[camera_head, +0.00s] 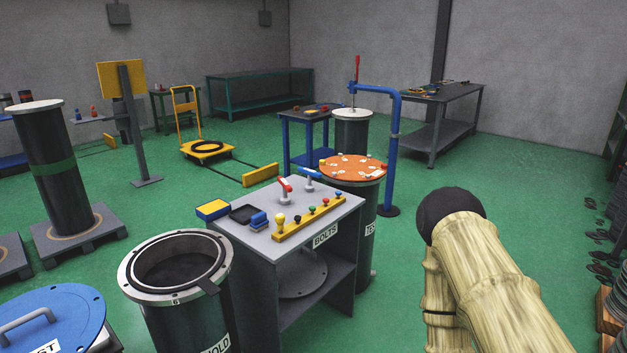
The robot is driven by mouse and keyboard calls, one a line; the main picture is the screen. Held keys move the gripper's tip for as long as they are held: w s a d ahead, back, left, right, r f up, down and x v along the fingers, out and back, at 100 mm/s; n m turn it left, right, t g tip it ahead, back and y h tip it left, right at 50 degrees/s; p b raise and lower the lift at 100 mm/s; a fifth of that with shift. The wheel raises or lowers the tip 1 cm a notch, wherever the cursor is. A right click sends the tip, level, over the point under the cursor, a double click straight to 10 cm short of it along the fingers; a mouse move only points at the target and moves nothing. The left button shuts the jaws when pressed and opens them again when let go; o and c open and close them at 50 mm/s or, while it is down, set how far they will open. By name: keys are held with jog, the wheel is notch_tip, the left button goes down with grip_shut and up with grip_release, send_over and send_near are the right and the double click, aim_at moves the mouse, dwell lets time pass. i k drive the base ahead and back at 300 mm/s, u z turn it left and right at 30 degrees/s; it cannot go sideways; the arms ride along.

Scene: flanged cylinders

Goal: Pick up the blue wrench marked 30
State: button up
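A blue-handled tool (310,174) stands upright at the back of the grey bench marked BOLTS (325,238), next to a similar red-handled tool (285,186). The blue one may be the wrench, but no number 30 is legible on it at this size. My arm (490,270) shows at the lower right, with a dark rounded joint at its upper end, well apart from the bench tools. My gripper cannot be seen in this view.
The bench also holds a yellow rack of coloured knobs (308,218), a yellow tray (212,209) and a black tray (243,214). An open flanged cylinder (135,270) stands front left. An orange-topped cylinder (370,220) stands behind the bench. Green floor is clear at centre right.

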aim_at(310, 187)
jog(key=u, duration=0.5)
jog(key=i, duration=1.3)
jog(key=z, duration=0.65)
